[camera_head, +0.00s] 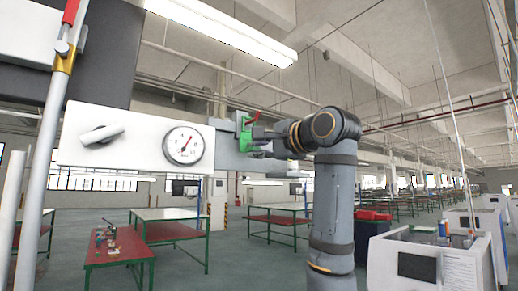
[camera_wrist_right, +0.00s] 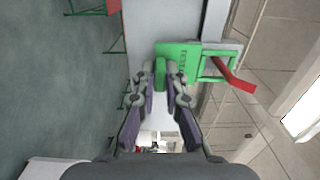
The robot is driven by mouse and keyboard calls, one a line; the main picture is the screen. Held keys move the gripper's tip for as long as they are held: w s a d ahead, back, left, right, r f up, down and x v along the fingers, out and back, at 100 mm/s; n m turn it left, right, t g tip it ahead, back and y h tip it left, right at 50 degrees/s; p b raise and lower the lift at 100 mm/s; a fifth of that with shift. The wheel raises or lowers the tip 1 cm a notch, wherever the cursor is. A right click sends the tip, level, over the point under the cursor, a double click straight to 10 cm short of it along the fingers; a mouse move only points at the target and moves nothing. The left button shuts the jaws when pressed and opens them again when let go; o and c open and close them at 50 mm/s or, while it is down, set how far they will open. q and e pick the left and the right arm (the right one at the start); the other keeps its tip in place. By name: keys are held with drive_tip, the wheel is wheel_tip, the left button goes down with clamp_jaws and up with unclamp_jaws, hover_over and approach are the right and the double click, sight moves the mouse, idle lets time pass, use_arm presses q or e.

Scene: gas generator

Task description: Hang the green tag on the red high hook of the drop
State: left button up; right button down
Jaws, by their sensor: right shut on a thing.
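The green tag (camera_head: 245,139) is upright at the right end of the grey bar, in the head view. It also shows in the right wrist view (camera_wrist_right: 173,63), with lettering on its body and an open loop at one end. The red hook (camera_head: 252,117) is at the tag's top. In the right wrist view the red hook (camera_wrist_right: 238,81) overlaps the loop and sticks out beyond it; I cannot tell for sure that it passes through. My right gripper (camera_head: 264,141) is shut on the tag's body, with its fingertips (camera_wrist_right: 163,76) at the lower edge. My left gripper is out of view.
A white panel (camera_head: 140,155) with a round gauge (camera_head: 183,145) and a knob (camera_head: 101,134) is left of the tag. A grey pole (camera_head: 45,150) with a red and yellow top stands farther left. Tables (camera_head: 173,213) are behind; the air right of the tag is taken by my right arm.

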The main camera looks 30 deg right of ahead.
drive_tip(key=c, duration=1.3)
unclamp_jaws()
drive_tip(key=shift+c, duration=0.2)
drive_tip(key=s, duration=1.2)
drive_tip(key=shift+d, duration=0.45)
